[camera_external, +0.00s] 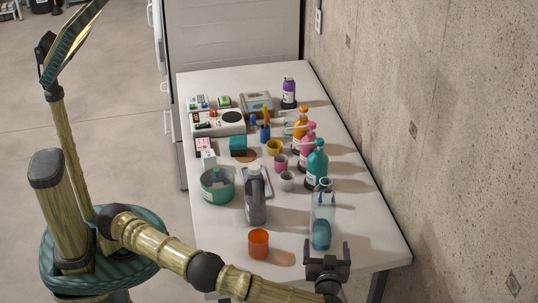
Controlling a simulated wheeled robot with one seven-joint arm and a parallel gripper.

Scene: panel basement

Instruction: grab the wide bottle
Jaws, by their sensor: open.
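Several bottles stand on the white table, and I cannot tell for certain which is the wide one. A dark grey bottle (256,205) with a pale cap stands upright near the middle front. A clear, see-through container (323,211) with a blue lower part (321,235) stands to its right. Teal (317,163), pink (307,150) and orange (300,125) pump bottles stand along the right side. A purple bottle (289,93) is at the back. My gripper (327,246) is open at the front right, just in front of the clear container; contact between them is unclear.
An orange cup (258,244) stands left of my gripper. A teal pot (217,188), small cups (281,163) and a white device (218,123) crowd the left and middle. A concrete wall (440,130) runs along the right. The front right tabletop (375,245) is clear.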

